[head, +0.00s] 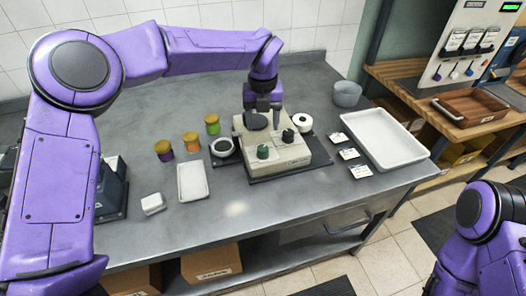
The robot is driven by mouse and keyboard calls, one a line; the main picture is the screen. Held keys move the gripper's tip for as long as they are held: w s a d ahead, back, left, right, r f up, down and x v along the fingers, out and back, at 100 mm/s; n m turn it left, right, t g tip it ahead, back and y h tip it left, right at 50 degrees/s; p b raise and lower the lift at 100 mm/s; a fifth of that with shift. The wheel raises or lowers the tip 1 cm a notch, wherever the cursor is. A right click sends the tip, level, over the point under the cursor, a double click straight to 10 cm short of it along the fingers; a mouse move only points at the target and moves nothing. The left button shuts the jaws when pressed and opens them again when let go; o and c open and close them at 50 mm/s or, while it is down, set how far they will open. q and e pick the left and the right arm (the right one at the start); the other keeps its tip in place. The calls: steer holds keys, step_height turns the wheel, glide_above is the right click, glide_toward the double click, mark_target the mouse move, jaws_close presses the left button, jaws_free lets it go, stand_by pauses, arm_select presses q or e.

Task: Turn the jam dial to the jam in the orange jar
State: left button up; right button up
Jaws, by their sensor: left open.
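My left gripper (263,117) is open, pointing down over the back of the machine, behind the knobs. It partly hides the machine's top. My right gripper is out of view.
A small bowl (222,148) and a white roll-like object (302,121) flank the machine. A white tray (382,139), a grey bowl (347,93) and several labelled cards (349,154) lie to the right. A small white tray (193,181) lies left. The counter's front edge is clear.

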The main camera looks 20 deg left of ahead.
mark_target(263, 148)
arm_select(q)
step_height(263, 148, down, 10)
steer(key=p, duration=0.2)
steer(key=shift+r+p, duration=0.2)
steer(key=shift+p, duration=0.15)
steer(key=c, duration=1)
